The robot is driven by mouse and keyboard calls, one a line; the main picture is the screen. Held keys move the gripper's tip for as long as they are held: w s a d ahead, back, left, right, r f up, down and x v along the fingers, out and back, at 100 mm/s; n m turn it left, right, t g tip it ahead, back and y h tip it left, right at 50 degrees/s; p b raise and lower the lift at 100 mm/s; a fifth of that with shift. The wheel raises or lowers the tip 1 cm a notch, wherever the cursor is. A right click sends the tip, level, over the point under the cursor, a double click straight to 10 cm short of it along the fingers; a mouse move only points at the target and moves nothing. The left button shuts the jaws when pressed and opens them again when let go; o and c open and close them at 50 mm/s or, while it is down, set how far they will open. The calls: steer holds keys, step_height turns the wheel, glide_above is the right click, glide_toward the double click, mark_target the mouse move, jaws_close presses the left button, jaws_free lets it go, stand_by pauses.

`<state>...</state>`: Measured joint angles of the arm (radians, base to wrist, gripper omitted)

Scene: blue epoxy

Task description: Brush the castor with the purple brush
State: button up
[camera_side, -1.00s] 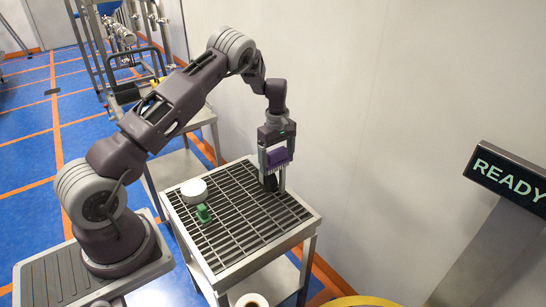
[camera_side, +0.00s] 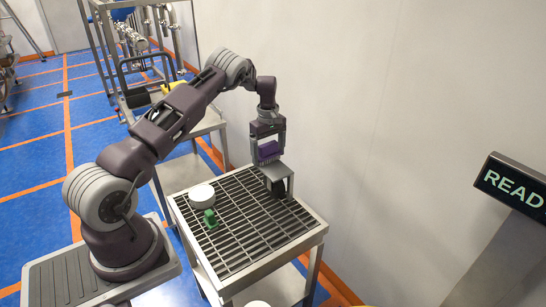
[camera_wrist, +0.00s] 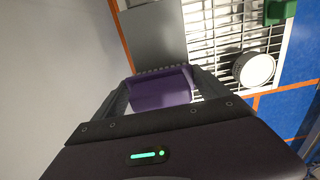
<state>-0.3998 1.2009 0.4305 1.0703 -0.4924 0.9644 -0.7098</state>
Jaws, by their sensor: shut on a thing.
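My gripper (camera_side: 267,150) is shut on the purple brush (camera_side: 268,148). The brush also shows between the fingers in the wrist view (camera_wrist: 160,92), where its bristle ends line the far edge. What appears to be the castor stands near the back of the slatted table: a grey flat plate (camera_side: 278,170) above a dark part (camera_side: 277,187). The plate also shows just beyond the bristles in the wrist view (camera_wrist: 155,35). The brush is at or just above the plate; I cannot tell whether they touch.
A white round thing (camera_side: 201,195) and a small green thing (camera_side: 210,218) sit on the left of the slatted table (camera_side: 258,237). The table's front and right are clear. A pale wall (camera_side: 370,110) stands close behind, and a sign post (camera_side: 515,185) is at right.

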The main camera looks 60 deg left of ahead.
steer(key=shift+a+r, duration=0.15)
steer(key=shift+a, duration=0.15)
steer(key=shift+d+r, duration=0.1)
steer(key=shift+r, duration=3.8)
